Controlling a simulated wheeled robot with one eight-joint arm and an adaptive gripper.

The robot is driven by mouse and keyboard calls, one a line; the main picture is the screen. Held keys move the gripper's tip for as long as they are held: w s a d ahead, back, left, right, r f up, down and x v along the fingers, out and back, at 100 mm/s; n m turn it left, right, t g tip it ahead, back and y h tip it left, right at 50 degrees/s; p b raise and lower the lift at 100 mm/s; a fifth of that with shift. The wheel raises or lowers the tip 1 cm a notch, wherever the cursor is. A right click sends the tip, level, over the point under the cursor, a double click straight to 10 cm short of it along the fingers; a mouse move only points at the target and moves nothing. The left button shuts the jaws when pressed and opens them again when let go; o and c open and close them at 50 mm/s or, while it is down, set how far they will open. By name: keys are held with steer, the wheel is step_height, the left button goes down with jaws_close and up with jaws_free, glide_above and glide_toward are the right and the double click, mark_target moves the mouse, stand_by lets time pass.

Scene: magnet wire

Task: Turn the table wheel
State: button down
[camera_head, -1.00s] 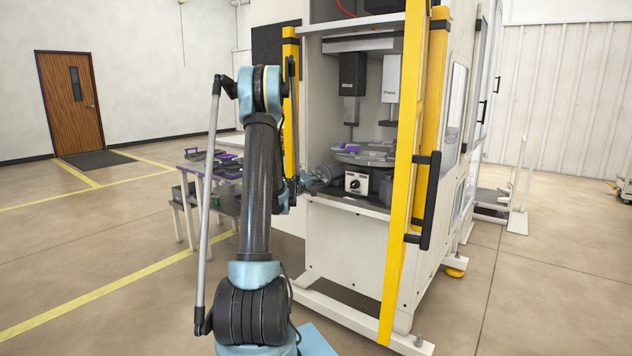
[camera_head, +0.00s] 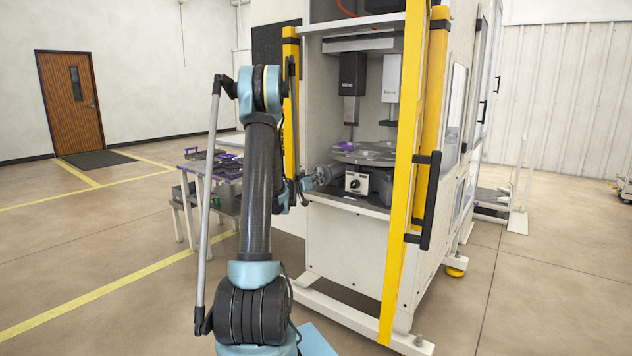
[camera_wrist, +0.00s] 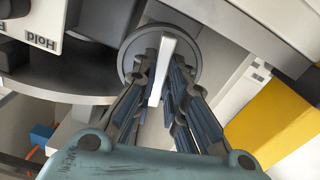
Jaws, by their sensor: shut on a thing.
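The table wheel (camera_wrist: 189,52) is a grey round disc with a pale straight bar across its face, at the upper middle of the wrist view. My gripper (camera_wrist: 163,68) has its dark fingers on both sides of that bar and is shut on it. The fingers cover part of the disc. In the head view my gripper (camera_head: 308,182) reaches into the machine's opening from the left, beside the round turntable (camera_head: 345,158). The wheel is too small and covered there to make out clearly.
A white control box (camera_head: 356,183) with a dark knob stands just right of my gripper. The machine's yellow door edge (camera_head: 398,230) is farther right. A small table (camera_head: 193,190) with dark and purple parts stands left, behind my arm. Open floor lies left.

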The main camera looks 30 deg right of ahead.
steer(key=shift+m, duration=1)
steer(key=shift+w, duration=0.1)
steer(key=c, duration=1.6)
jaws_free()
steer(key=shift+a, duration=0.1)
steer(key=v, duration=1.2)
steer(key=shift+f, duration=0.1)
